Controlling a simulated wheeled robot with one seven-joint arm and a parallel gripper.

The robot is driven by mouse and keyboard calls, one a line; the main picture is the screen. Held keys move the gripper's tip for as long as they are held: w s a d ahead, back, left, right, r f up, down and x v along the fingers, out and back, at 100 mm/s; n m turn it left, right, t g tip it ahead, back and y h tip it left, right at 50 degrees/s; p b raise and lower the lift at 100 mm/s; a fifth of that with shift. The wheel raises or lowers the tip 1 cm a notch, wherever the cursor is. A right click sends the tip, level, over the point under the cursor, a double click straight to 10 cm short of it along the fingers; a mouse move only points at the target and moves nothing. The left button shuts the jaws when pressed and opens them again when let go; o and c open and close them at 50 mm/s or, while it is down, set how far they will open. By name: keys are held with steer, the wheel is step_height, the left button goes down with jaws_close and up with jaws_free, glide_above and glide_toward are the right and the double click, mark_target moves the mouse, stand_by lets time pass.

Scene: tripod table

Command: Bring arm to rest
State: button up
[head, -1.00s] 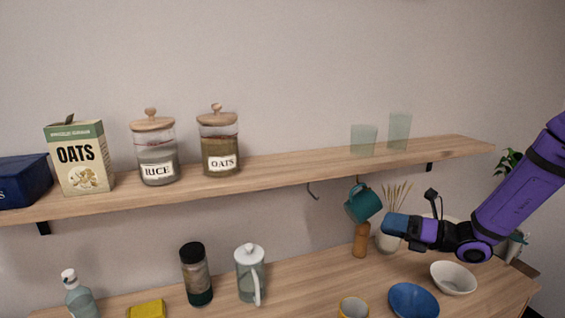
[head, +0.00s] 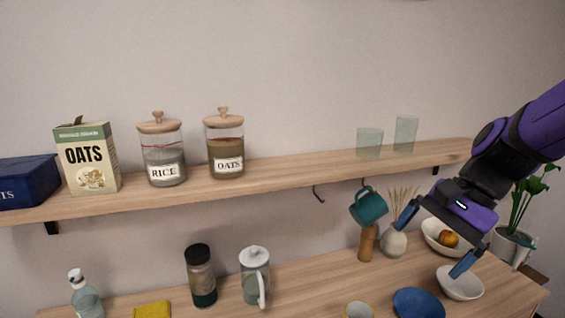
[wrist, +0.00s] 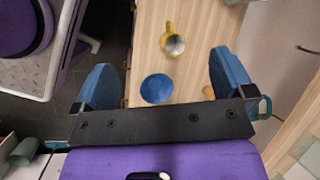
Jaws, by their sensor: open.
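My gripper (head: 434,243) is at the right of the head view, above the right end of the counter, with its blue fingers spread apart and nothing between them. In the wrist view my gripper (wrist: 165,82) also shows wide open, with the counter and a blue bowl (wrist: 157,89) seen beyond the gap. In the head view the blue bowl (head: 418,303) and a white bowl (head: 460,284) stand on the counter below my gripper. A teal mug (head: 369,207) hangs from a hook under the shelf, left of my gripper.
The wooden shelf (head: 290,178) carries an oats box (head: 88,160), two lidded jars and two glasses. A vase (head: 393,241), a fruit bowl (head: 437,240) and a plant (head: 521,208) are close around my gripper. A yellow mug (wrist: 173,43) stands on the counter.

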steer(key=s+d+r+n+t+h, duration=0.5)
steer(key=s+d+r+n, duration=0.1)
steer(key=s+r+n, duration=0.2)
steer(key=shift+s+d+r+n+t+h, duration=0.25)
steer(key=shift+s+n+h, duration=0.2)
steer(key=shift+n, duration=0.35)
